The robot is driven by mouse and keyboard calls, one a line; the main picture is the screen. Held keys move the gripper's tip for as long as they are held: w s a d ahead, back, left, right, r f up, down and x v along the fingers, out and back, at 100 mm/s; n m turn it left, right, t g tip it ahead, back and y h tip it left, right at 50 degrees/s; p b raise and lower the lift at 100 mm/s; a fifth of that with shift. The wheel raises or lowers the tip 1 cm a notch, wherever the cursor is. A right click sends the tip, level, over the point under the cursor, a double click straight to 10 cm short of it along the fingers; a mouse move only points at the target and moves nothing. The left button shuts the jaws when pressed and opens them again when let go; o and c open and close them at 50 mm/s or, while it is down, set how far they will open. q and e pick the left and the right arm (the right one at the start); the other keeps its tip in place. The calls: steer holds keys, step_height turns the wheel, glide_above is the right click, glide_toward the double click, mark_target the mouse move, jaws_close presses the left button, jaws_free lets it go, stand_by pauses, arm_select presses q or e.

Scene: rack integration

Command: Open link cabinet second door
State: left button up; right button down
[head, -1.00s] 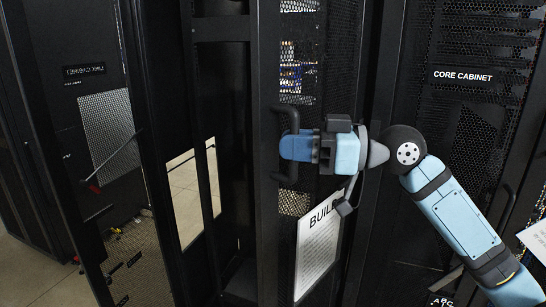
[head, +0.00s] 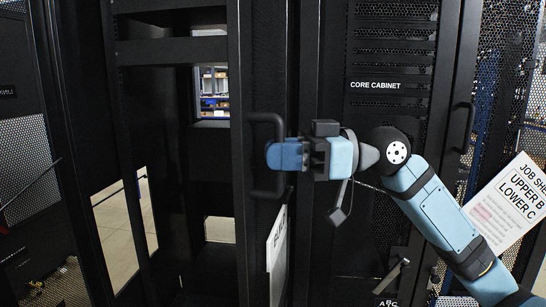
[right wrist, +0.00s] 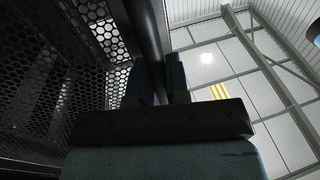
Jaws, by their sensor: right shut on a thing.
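A black cabinet door (head: 262,60) stands swung out, seen nearly edge-on in the head view. A partly visible white sheet (head: 277,252) is on its face. Its black C-shaped handle (head: 267,117) sticks out at mid height. My right gripper (head: 272,155) is shut around the handle's upright bar, which its blue fingers partly cover. In the right wrist view the dark bar (right wrist: 148,32) runs between the two fingers (right wrist: 156,85), with perforated mesh (right wrist: 85,50) to the left. The cabinet's open interior (head: 170,120) shows left of the door. My left gripper is out of view.
The cabinet labelled CORE CABINET (head: 400,130) stands to the right, behind my right arm. A white job sheet (head: 508,200) is at the far right. Another door with mesh (head: 25,150) stands at the far left. Pale floor (head: 118,230) shows through gaps.

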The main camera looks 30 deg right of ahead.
steer(key=c, duration=1.1)
jaws_free()
steer(key=shift+d, duration=0.1)
steer(key=b+v, duration=0.4)
steer(key=v, duration=0.9)
steer(key=shift+s+d+b, duration=0.15)
steer(key=shift+d+b, duration=0.15)
